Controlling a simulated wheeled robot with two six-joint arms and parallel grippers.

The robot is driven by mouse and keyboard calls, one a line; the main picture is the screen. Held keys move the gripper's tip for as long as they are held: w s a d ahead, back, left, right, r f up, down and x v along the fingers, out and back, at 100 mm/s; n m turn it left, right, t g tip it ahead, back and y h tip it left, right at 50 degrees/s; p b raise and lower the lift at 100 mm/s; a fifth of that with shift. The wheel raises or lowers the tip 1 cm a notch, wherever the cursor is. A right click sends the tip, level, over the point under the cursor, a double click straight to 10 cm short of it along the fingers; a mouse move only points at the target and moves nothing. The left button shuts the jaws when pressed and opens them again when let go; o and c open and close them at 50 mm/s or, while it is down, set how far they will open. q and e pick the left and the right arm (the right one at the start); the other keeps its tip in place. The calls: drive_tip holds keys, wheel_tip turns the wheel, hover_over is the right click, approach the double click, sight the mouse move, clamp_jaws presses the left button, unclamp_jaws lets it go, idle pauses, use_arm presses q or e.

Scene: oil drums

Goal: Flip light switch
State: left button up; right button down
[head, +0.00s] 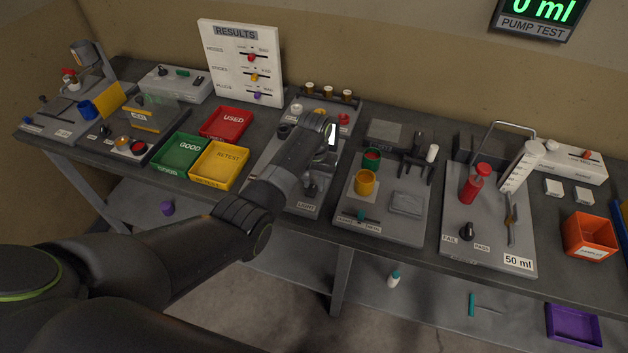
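The grey light station, with a label reading LIGHT (306,206), sits in the middle of the bench. My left arm reaches over it from the left, and my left gripper (313,182) points down at the station's front part, close above or at its surface. My own arm and wrist cover much of the station. I cannot make out the switch itself, nor whether the gripper touches it. The fingers are small and dark, so I cannot tell if they are open or shut. My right gripper is not in view.
Left of the station are a red USED tray (226,123), a green GOOD tray (181,152) and a yellow RETEST tray (221,163). Behind stand a small rack (325,101) and the RESULTS board (240,62).

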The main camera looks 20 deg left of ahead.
use_arm(q)
drive_tip(key=shift+c, duration=1)
drive_tip(key=t+p, duration=0.1)
drive_tip(key=p, duration=0.1)
drive_tip(key=s+t+p, duration=0.1)
drive_tip(key=p, duration=0.2)
drive_tip(key=shift+r+t, duration=0.3)
drive_tip(key=shift+r, duration=0.1)
drive_tip(key=shift+f+t+p, duration=0.15)
drive_tip(key=shift+t+p, duration=0.5)
drive_tip(key=shift+t, duration=0.35)
drive_tip(key=o, duration=1)
drive_tip(key=b+v, duration=0.1)
drive_tip(key=v, duration=1.6)
drive_tip(key=shift+s+a+b, duration=0.15)
drive_tip(key=shift+b, duration=0.25)
